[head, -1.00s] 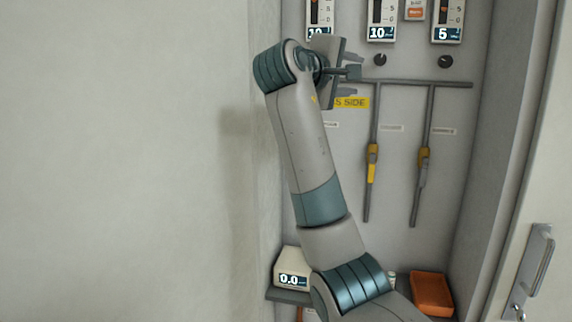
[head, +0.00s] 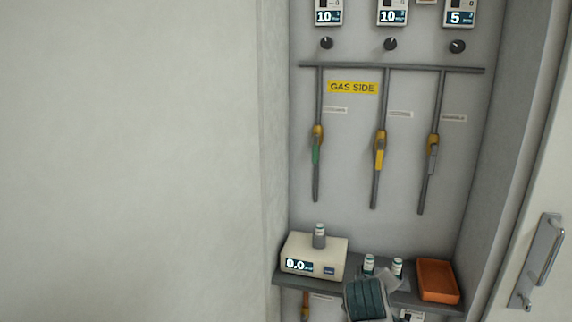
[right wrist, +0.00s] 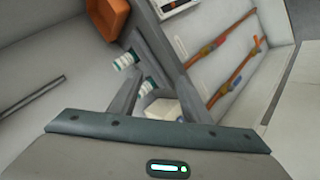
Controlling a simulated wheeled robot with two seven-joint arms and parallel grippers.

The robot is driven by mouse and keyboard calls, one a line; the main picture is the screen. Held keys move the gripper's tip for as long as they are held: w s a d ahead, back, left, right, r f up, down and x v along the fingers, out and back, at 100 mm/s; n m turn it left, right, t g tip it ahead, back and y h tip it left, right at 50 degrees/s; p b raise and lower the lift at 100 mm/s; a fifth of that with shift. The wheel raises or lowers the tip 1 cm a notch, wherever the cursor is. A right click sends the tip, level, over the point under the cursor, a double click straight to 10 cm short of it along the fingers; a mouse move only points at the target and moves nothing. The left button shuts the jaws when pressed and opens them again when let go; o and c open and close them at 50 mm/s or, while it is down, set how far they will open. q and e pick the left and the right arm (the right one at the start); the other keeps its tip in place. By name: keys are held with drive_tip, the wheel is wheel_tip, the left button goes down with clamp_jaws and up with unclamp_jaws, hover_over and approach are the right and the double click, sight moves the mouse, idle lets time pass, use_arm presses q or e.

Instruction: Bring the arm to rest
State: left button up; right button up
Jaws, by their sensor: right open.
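Small green-and-white vials (right wrist: 126,60) show beyond the fingers. My left gripper is not in view.
A white meter reading 0.0 (head: 300,265) stands on the shelf with a grey-bodied vial (head: 319,236) on top. An orange tray (head: 437,280) is at the shelf's right. Valved pipes (head: 380,150) hang above. A door handle (head: 540,262) is at right.

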drive_tip(key=s+d+f+m+g+y, duration=0.1)
drive_tip(key=s+f+m+g+y, duration=0.15)
drive_tip(key=s+f, duration=1.7)
drive_tip(key=s+f+m+g+y, duration=0.1)
drive_tip(key=s+f+g, duration=0.1)
drive_tip(key=s, duration=1)
drive_tip(key=s+f+m+g+y, duration=0.1)
drive_tip(key=s+f, duration=0.1)
drive_tip(key=s, duration=1)
wheel_tip(320, 180, down, 24)
drive_tip(key=s+g+p, duration=0.2)
drive_tip(key=p, duration=0.3)
use_arm(q)
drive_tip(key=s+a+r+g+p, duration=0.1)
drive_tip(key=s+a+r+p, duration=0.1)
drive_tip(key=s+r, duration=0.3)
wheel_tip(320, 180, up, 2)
drive_tip(key=shift+p, duration=0.6)
use_arm(e)
drive_tip(key=s+d+f, duration=0.2)
drive_tip(key=s+f, duration=1.1)
drive_tip(key=s, duration=0.4)
drive_tip(key=shift+s+d+n+g, duration=0.15)
drive_tip(key=shift+s+n+g, duration=0.15)
drive_tip(key=shift+n+g, duration=0.15)
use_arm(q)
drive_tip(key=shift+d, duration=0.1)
